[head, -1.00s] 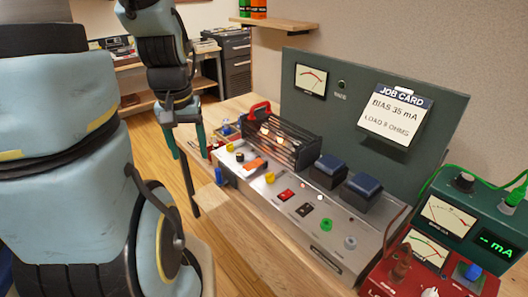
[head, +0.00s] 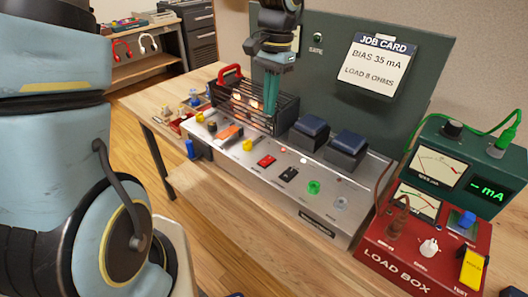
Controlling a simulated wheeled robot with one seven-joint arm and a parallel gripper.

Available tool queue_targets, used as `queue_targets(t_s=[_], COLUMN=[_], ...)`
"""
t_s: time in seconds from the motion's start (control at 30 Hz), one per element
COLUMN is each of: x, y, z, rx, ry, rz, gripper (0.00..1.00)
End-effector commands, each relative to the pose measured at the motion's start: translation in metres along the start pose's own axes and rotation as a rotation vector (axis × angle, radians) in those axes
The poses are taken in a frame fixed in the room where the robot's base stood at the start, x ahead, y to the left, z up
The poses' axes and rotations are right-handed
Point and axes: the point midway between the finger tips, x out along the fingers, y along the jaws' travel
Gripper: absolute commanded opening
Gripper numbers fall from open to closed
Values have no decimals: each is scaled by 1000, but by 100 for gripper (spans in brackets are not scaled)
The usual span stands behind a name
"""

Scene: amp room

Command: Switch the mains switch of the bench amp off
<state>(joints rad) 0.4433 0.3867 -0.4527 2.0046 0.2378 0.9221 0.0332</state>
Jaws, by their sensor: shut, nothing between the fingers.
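The bench amp (head: 325,212) is a long silver chassis on the wooden bench. Its top bears a red rocker switch (head: 266,161) and a black rocker switch (head: 288,174) side by side. Their labels are too small to read, so I cannot tell for sure which is the mains switch or how each is set. My gripper (head: 270,112) points down with its teal fingers together and empty. It appears above and behind the red switch, in front of part of the black tube cage (head: 228,101), apart from both switches.
Two blue-topped transformers (head: 345,149) stand right of the cage. A green jack (head: 314,187) and yellow knobs are near the switches. A red load box (head: 400,262) and green meter box (head: 485,165) stand at right. The dark panel with the job card (head: 378,66) rises behind.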

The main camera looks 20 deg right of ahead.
Motion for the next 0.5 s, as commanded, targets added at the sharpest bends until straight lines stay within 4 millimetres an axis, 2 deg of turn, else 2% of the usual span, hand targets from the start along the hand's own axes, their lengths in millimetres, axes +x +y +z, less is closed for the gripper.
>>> queue_targets(t_s=[0.13,0.23,0.5], x=[7,19,74], y=[0,0,0], z=[0,1,2], rx=[-2,-1,-1], ry=[-1,-4,-6], rz=[1,2,3], gripper=[0,0,0])
